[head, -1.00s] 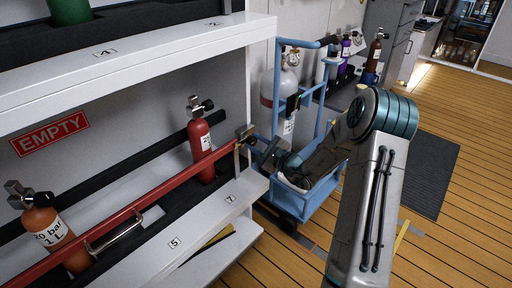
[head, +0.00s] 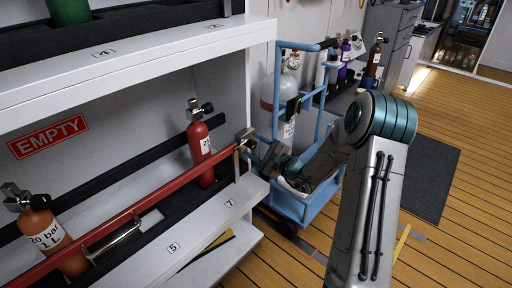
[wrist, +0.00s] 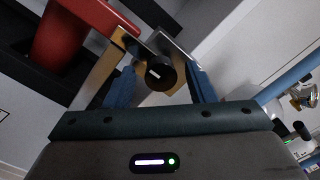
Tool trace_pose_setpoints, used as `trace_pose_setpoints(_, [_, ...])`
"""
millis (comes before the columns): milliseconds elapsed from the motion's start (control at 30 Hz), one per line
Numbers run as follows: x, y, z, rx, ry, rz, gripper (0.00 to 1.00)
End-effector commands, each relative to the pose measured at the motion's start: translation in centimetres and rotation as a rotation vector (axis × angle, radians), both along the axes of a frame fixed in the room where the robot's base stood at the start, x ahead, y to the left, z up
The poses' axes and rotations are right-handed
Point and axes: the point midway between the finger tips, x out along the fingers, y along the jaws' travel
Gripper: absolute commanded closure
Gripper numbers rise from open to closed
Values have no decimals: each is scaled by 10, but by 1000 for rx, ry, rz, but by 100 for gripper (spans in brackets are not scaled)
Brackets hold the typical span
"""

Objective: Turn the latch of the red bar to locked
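The red bar (head: 130,213) runs across the front of the lower shelf, in front of the bottles. Its latch is at the bar's right end by the shelf post; in the wrist view the latch's round black knob (wrist: 161,73) carries a white mark. Part of the red bar (wrist: 108,14) shows at the top left there. My gripper (wrist: 162,84) is open, with one blue finger on each side of the knob and gaps between fingers and knob. In the head view my gripper (head: 259,152) is at the bar's right end, small and partly hidden.
A red bottle (head: 200,150) and an orange bottle (head: 47,232) stand behind the bar on the white shelf (head: 215,217). A blue cart (head: 310,207) with a grey cylinder stands just right of the shelf, behind my arm. Wooden floor is free at the right.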

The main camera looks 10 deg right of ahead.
Motion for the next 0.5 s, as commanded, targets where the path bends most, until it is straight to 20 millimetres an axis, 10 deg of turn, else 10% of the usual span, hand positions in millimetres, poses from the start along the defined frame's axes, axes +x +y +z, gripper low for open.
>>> trace_pose_setpoints(500, [-39, -30, 1, 1, 1, -3, 50])
